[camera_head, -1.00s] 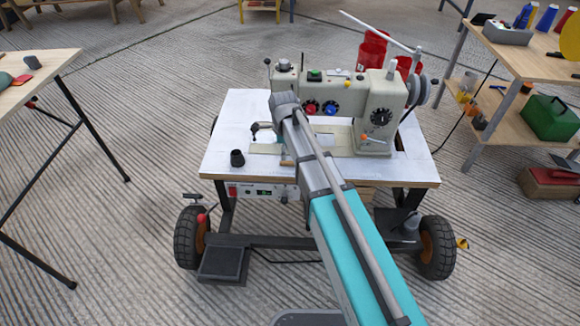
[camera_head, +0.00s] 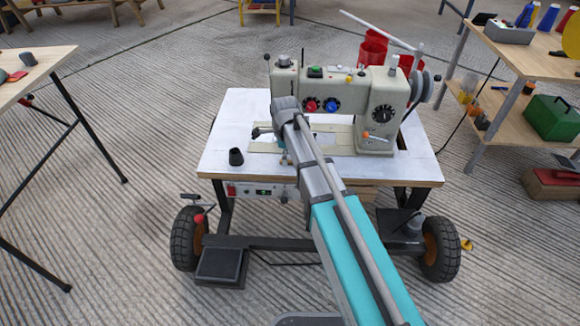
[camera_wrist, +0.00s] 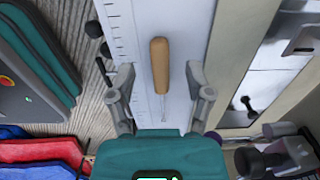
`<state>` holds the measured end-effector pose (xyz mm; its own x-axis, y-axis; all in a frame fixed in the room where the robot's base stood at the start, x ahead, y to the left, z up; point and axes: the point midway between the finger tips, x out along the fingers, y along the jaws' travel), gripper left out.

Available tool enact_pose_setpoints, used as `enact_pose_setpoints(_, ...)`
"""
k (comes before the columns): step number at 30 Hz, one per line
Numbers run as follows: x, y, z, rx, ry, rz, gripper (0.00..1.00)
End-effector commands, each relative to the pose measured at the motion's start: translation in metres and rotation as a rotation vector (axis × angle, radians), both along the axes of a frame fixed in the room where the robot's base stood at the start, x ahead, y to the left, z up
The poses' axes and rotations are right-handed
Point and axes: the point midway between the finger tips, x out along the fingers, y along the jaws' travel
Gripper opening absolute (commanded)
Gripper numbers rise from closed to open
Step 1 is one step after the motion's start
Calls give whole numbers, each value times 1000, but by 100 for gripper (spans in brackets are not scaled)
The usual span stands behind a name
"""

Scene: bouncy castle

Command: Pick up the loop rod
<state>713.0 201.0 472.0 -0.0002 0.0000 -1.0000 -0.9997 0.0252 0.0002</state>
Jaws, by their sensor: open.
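The loop rod, with a wooden handle (camera_wrist: 160,62) and a thin metal shaft (camera_wrist: 163,106), lies on the white sewing table (camera_head: 222,150). In the wrist view it lies between the two grey fingers of my gripper (camera_wrist: 160,72), with a gap on either side. My gripper is open and empty. Whether the fingers are down at rod height I cannot tell. In the head view my arm hides the rod and most of the gripper, over the table's front part.
A beige sewing machine (camera_head: 360,100) stands just behind my arm. A small black cup (camera_head: 236,157) stands at the table's left. A wooden table (camera_head: 25,75) is at far left, and shelves with a green box (camera_head: 550,120) at right.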

Motion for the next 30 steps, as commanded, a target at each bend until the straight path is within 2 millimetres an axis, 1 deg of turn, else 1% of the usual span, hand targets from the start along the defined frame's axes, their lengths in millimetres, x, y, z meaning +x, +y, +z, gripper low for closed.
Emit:
enact_pose_setpoints(1, 0, 0, -8, 0, 0, 0, 66)
enact_pose_setpoints(7, 0, 0, -17, 0, 0, 0, 66)
enact_pose_setpoints(28, 0, 0, -18, 0, 0, 0, 66)
enact_pose_setpoints(30, 0, 0, -18, 0, 0, 0, 53)
